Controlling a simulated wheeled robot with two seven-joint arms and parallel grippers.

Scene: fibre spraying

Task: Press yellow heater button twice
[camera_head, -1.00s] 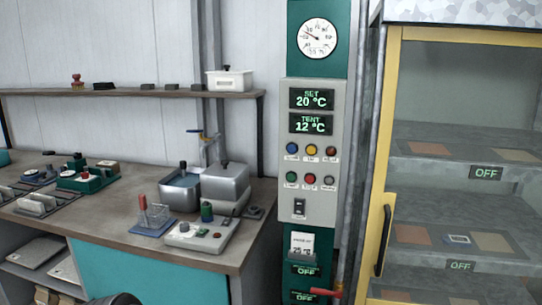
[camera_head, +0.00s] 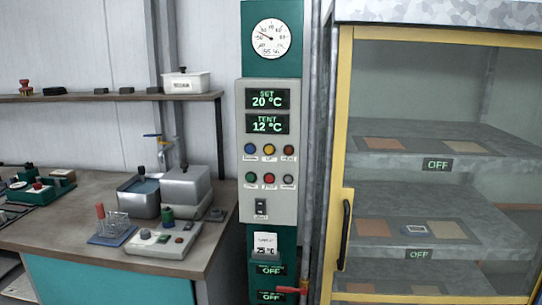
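The grey control panel (camera_head: 268,210) is mounted on a green column in the middle of the head view. The SET display (camera_head: 267,99) reads 20 °C and the TENT display (camera_head: 267,124) reads 12 °C. Neither of my grippers is in view. Nothing covers the panel.
A cabinet with a yellow door frame (camera_head: 335,215) and shelves stands close to the right of the panel. A workbench (camera_head: 60,235) with metal pots and a small device is at left. A red lever (camera_head: 290,290) sticks out below the panel.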

